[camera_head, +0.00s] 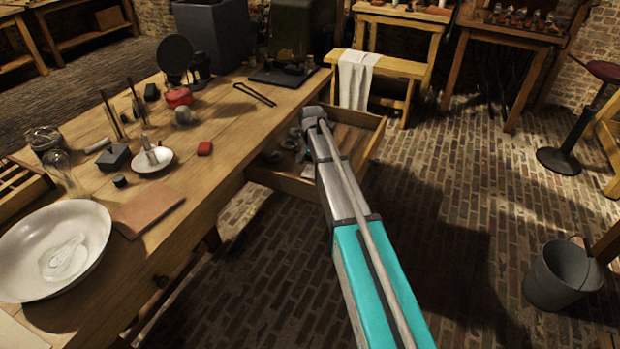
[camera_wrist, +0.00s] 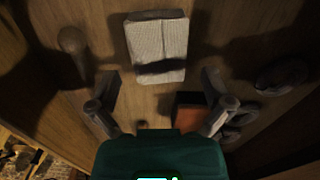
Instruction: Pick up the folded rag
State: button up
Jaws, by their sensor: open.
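The folded rag (camera_wrist: 157,42) is a pale, roughly square cloth with a crease down its middle. It lies flat on the wooden drawer floor, at the top centre of the wrist view. A dark band, perhaps a shadow, crosses its lower part. My gripper (camera_wrist: 160,84) is open and empty above the drawer. Its two fingers are spread to the left and right, just below the rag in that view, with no visible contact. In the head view my gripper (camera_head: 312,118) hangs over the open drawer (camera_head: 285,184), and I cannot make out the rag there.
In the drawer, a dark block with a reddish-brown face (camera_wrist: 190,112) sits close by the right finger. A rounded tool (camera_wrist: 74,42) lies left, and dark ring-like parts (camera_wrist: 242,114) lie right. A white cloth (camera_head: 356,78) hangs over a bench behind. The workbench (camera_head: 225,135) is cluttered.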

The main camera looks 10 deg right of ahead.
jog(key=shift+f+b, duration=1.2)
jog(key=shift+f, duration=0.25)
jog(key=c, duration=0.9)
